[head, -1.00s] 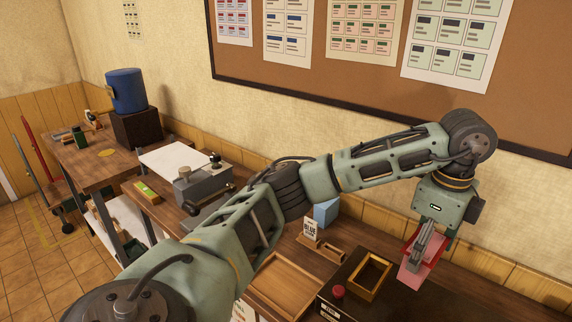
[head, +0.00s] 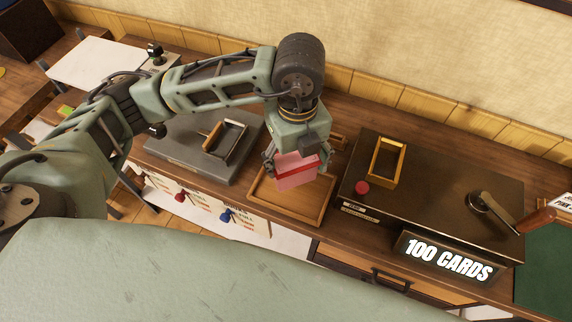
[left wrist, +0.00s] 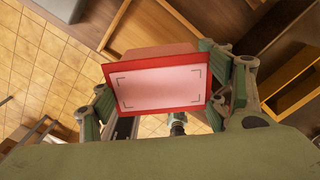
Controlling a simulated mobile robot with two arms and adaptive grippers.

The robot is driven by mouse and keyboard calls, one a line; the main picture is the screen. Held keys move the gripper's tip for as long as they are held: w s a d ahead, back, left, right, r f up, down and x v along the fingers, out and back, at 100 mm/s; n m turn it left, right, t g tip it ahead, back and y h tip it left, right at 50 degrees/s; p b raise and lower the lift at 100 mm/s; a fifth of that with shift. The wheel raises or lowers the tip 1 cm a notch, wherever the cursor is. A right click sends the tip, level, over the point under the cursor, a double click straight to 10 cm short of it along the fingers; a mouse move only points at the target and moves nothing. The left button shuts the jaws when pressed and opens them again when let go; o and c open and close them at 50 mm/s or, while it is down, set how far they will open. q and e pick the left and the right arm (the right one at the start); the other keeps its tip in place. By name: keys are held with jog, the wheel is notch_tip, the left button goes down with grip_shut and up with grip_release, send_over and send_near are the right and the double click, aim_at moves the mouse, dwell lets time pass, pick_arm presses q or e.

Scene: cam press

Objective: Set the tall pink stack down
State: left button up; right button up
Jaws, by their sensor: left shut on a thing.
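The tall pink stack (head: 295,171) is a block of pink cards with a red top edge. My left gripper (head: 294,165) is shut on it, one finger at each side. In the head view the stack shows over the wooden tray (head: 262,200); I cannot tell whether it touches the tray floor. In the left wrist view the stack (left wrist: 160,88) fills the space between the fingers, its red-bordered face with corner marks towards the camera. My right gripper is not in view.
Right of the tray stands a dark machine (head: 430,170) with a brass frame (head: 386,160), a red button (head: 362,187), a crank handle and a "100 CARDS" sign (head: 448,260). The right part of the tray is bare.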

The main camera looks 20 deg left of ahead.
aim_at(294, 174)
pick_arm(q)
jog(key=shift+f, duration=0.9)
notch_tip(294, 174, down, 4)
jog(key=shift+w+a+r+p, duration=0.1)
jog(key=shift+p, duration=0.5)
jog(key=shift+f, duration=0.25)
jog(key=o, duration=1.4)
jog(key=shift+r, duration=0.1)
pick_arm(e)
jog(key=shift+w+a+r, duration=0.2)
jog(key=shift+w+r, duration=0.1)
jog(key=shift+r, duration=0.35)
